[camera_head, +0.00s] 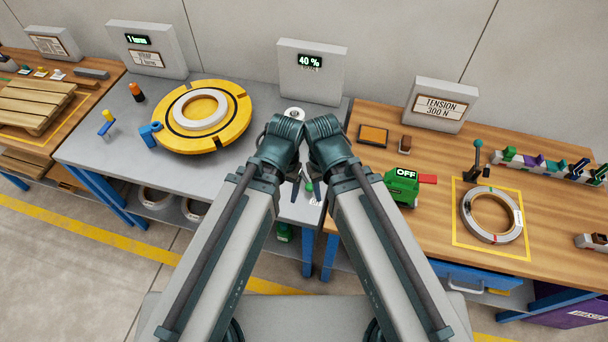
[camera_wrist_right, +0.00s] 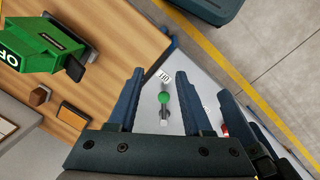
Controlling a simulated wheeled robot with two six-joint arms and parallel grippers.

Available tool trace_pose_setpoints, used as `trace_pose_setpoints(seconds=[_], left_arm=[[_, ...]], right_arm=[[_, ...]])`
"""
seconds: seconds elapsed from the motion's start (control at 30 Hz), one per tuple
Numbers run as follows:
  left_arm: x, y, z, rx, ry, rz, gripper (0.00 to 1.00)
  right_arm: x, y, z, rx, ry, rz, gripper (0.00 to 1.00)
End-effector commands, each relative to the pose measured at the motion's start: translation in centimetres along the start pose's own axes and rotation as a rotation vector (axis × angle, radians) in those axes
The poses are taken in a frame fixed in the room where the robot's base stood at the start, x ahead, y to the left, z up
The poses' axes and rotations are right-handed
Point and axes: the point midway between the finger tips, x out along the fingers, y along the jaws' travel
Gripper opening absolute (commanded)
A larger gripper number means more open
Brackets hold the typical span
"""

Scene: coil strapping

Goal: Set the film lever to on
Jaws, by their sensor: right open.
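A small lever with a green knob (camera_head: 309,187) stands near the front edge of the grey table, by a small white label too small to read. The lever also shows in the right wrist view (camera_wrist_right: 164,98). My right gripper (camera_wrist_right: 160,72) is open and empty, its two fingers framing the knob in that view; whether they are level with it I cannot tell. In the head view my arms hide most of both grippers. Dark finger-like parts at the right wrist view's lower right appear to be my left gripper (camera_wrist_right: 246,115); its opening is unclear.
A yellow turntable (camera_head: 230,138) with a pale ring stands on the grey table (camera_head: 90,150). To the right, a green tool (camera_head: 402,188) reading OFF and a metal coil (camera_head: 514,215) sit on the wooden bench (camera_head: 430,240). Display panels line the back.

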Motion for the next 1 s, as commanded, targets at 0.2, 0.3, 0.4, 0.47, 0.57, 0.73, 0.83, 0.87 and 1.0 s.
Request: trace_pose_setpoints(seconds=[0.2, 0.3, 0.4, 0.47, 0.57, 0.73, 0.83, 0.87, 1.0], left_arm=[[0.0, 0.0, 0.0, 0.0, 0.0, 0.0, 0.78], [-0.1, 0.0, 0.0, 0.0, 0.0, 0.0, 0.78], [-0.3, 0.0, 0.0, 0.0, 0.0, 0.0, 0.78], [-0.4, 0.0, 0.0, 0.0, 0.0, 0.0, 0.78], [-0.5, -0.1, 0.0, 0.0, 0.0, 0.0, 0.78], [-0.5, -0.1, 0.0, 0.0, 0.0, 0.0, 0.78], [-0.4, 0.0, 0.0, 0.0, 0.0, 0.0, 0.78], [-0.3, 0.0, 0.0, 0.0, 0.0, 0.0, 0.78], [0.4, 0.0, 0.0, 0.0, 0.0, 0.0, 0.78]], right_arm=[[0.0, 0.0, 0.0, 0.0, 0.0, 0.0, 0.5], [-0.1, 0.1, -1.1, 0.008, 0.002, -0.023, 0.68], [-0.4, 0.8, -4.9, 0.038, 0.016, -0.113, 0.69], [-0.6, 1.4, -7.0, 0.054, 0.028, -0.173, 0.69], [-1.0, 2.1, -9.5, 0.076, 0.05, -0.251, 0.69], [-1.2, 2.4, -10.4, 0.085, 0.064, -0.294, 0.69], [-1.1, 2.3, -10.2, 0.084, 0.064, -0.293, 0.69], [-1.0, 2.3, -10.2, 0.084, 0.063, -0.292, 0.69], [-0.3, 2.1, -10.3, 0.083, 0.063, -0.292, 0.69]])
